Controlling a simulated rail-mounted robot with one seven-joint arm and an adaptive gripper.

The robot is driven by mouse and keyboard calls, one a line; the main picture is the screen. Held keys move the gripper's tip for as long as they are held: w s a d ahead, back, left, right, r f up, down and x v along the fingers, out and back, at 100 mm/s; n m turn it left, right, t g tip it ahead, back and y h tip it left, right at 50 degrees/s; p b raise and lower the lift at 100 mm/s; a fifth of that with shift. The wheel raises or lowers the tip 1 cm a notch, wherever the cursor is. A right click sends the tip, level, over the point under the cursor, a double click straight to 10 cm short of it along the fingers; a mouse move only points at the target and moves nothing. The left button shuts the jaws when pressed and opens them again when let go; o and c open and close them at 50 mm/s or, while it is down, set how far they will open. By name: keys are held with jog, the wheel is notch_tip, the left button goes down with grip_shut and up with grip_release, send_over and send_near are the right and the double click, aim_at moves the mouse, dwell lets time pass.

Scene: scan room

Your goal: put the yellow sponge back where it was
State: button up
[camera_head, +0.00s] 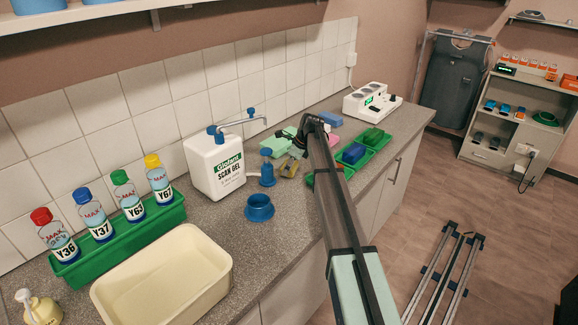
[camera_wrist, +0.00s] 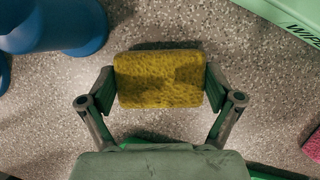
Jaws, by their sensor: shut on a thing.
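The yellow sponge (camera_wrist: 160,79) is between the two fingers of my gripper (camera_wrist: 160,90) in the wrist view, with a pad against each short side. My gripper is shut on it. The speckled counter shows around it; I cannot tell whether the sponge touches the counter. In the head view, the sponge (camera_head: 289,168) shows partly behind my gripper (camera_head: 293,160), to the right of the small blue bottle.
A light green pack (camera_head: 274,146) and a pink block (camera_head: 319,133) are close behind. A green divided tray (camera_head: 373,138) holding a blue block (camera_head: 353,153) lies to the right.

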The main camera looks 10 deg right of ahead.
jog(key=o, duration=1)
jog(key=shift+o, duration=0.2)
jog(key=b+v, duration=0.2)
jog(key=v, duration=1)
jog(key=shift+b, duration=0.3)
jog(key=shift+r, duration=0.1)
